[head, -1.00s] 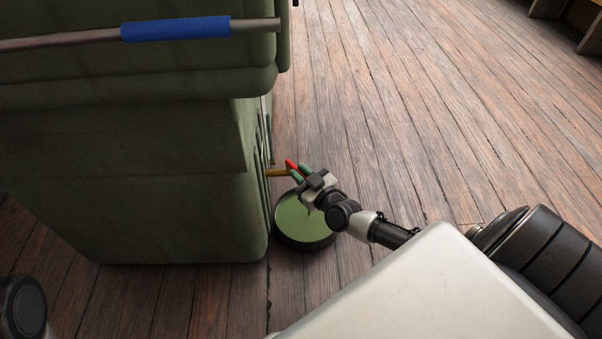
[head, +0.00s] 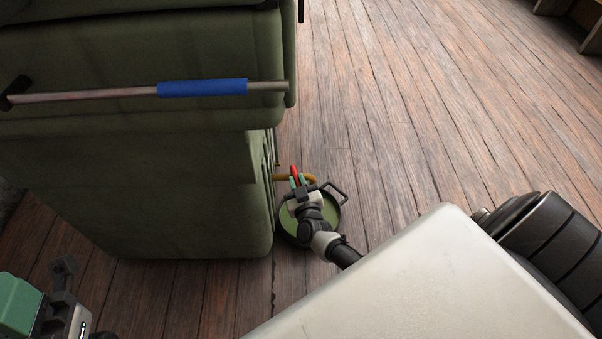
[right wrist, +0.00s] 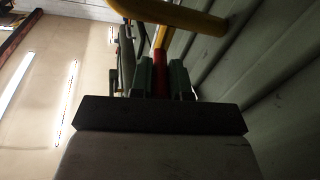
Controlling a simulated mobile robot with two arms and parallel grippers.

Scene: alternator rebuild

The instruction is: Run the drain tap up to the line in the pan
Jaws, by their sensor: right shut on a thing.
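A brass tap spout (head: 312,179) comes out low from the side of the green cabinet (head: 200,200). Its red handle (head: 294,169) stands up beside the cabinet. My right gripper (head: 298,181) is shut on the red handle; in the right wrist view the handle (right wrist: 158,78) sits between two green finger pads. A round dark pan (head: 338,218) with a green inside stands on the floor below, partly hidden by my right gripper and arm. I cannot make out a line in it or tell the level. My left gripper (head: 65,290) is at the bottom left, its jaws unclear.
A rail with a blue sleeve (head: 202,88) runs across the cabinet front. The plank floor (head: 420,120) to the right is clear. A wooden piece of furniture (head: 575,15) stands at the far upper right.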

